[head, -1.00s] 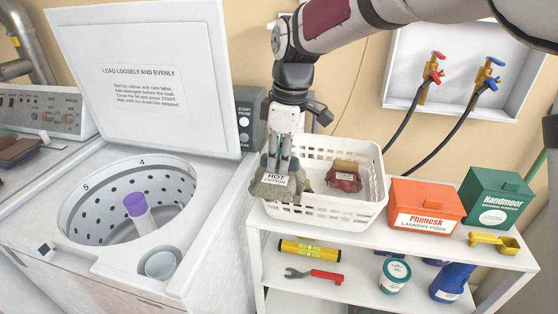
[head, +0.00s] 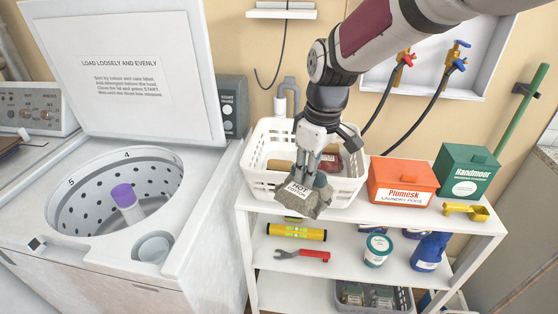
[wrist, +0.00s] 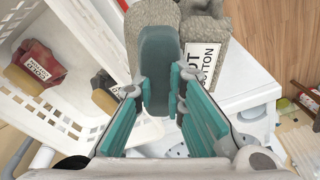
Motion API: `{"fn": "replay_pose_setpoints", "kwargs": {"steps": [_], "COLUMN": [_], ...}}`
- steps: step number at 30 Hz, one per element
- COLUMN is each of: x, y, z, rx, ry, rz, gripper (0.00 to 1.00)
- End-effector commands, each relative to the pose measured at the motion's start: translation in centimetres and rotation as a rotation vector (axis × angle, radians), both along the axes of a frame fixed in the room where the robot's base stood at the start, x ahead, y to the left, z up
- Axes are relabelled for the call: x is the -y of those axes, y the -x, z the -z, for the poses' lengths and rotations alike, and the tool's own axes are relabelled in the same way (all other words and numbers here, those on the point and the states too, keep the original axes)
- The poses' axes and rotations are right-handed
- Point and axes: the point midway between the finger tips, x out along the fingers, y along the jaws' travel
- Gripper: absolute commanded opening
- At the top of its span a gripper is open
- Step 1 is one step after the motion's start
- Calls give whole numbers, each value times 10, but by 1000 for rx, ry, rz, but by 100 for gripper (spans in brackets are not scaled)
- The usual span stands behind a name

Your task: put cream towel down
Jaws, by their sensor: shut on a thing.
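My gripper (head: 307,172) is shut on a grey-beige towel (head: 319,203) with a white label reading HOT COTTON; this is the only towel that could match the cream one. The towel hangs bunched below the fingers, in front of the white basket's (head: 262,184) front wall, over the shelf's front edge. I cannot tell whether it touches either. In the wrist view the gripper (wrist: 160,88) has its teal fingers around the towel (wrist: 215,30), and its label is partly visible.
The basket holds a red labelled cloth (head: 329,161) and a tan item (head: 280,165). The open washer (head: 118,195) is at left.

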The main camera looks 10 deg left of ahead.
Motion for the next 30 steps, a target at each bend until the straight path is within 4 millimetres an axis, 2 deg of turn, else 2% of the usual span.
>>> {"fn": "replay_pose_setpoints", "kwargs": {"steps": [9, 12, 15, 21, 28, 30], "x": [140, 174, 200, 239, 236, 235], "y": [-4, -6, -7, -9, -10, -14], "z": [58, 73, 83, 100, 98, 105], "rx": [-3, -2, -1, 0, 1, 1], "ry": [2, 2, 1, 1, -2, -1], "rz": [662, 830, 955, 1143, 1132, 1130], "gripper": [0, 0, 0, 0, 0, 0]}}
